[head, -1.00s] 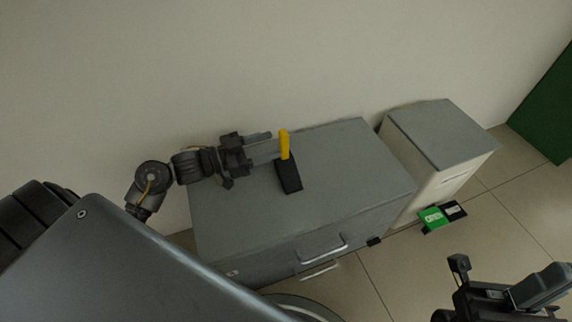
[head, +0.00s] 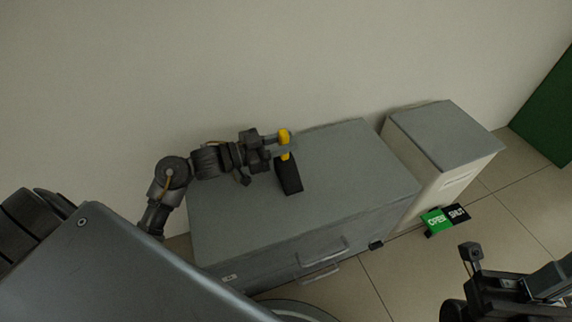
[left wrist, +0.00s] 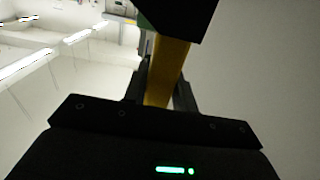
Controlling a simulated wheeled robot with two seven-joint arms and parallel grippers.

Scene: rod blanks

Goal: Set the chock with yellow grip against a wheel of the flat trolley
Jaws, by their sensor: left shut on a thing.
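The chock, a black block (head: 288,178) with an upright yellow grip (head: 285,138), is at the top of the grey cabinet. Whether it rests on the top or hangs just above is hard to tell. My left gripper (head: 281,147) reaches in from the left and is shut on the yellow grip. In the left wrist view the yellow grip (left wrist: 167,72) runs between the fingers, with the dark block (left wrist: 180,15) beyond it. My right gripper (head: 492,275) is at the lower right, away from the chock; its jaw opening is unclear. No flat trolley or wheel shows.
The grey cabinet (head: 350,205) with front handles stands against the wall. A green panel (head: 548,118) is at the far right.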

